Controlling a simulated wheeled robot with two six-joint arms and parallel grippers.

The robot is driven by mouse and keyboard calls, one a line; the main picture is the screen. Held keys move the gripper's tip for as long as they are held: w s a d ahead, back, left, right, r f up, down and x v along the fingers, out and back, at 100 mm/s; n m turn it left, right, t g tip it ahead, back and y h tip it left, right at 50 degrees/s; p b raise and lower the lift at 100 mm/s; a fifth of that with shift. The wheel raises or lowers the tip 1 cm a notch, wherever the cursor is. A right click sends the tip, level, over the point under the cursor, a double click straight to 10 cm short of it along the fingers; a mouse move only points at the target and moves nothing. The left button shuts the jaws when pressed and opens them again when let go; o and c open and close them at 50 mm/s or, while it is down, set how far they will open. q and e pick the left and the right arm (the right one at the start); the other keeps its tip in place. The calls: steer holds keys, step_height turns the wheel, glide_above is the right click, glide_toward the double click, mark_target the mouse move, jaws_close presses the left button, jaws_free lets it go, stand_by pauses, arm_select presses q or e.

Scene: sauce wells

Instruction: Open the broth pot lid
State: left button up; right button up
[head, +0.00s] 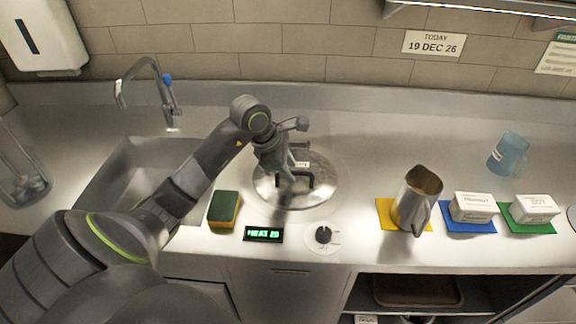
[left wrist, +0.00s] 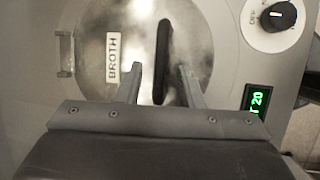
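The broth pot lid (head: 318,190) is a round shiny metal disc set in the counter, lying flat and closed. It fills the upper part of the left wrist view (left wrist: 200,45), with a white BROTH label (left wrist: 113,58) and a black bar handle (left wrist: 163,55). My left gripper (head: 288,178) is over the lid, close to the handle. In the left wrist view its two fingers (left wrist: 160,80) are apart, with the handle's near end between them. Whether they touch the handle cannot be told. My right gripper is not in view.
A green display (head: 263,234) and a black knob (head: 323,235) sit in front of the pot. A sponge (head: 223,208) lies to the left, beside the sink (head: 130,165). A metal pitcher (head: 412,205) and white tubs (head: 474,207) stand to the right.

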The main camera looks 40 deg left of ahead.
arm_select(q)
jaws_close()
steer(key=shift+a+r, duration=0.1)
stand_by(0.3)
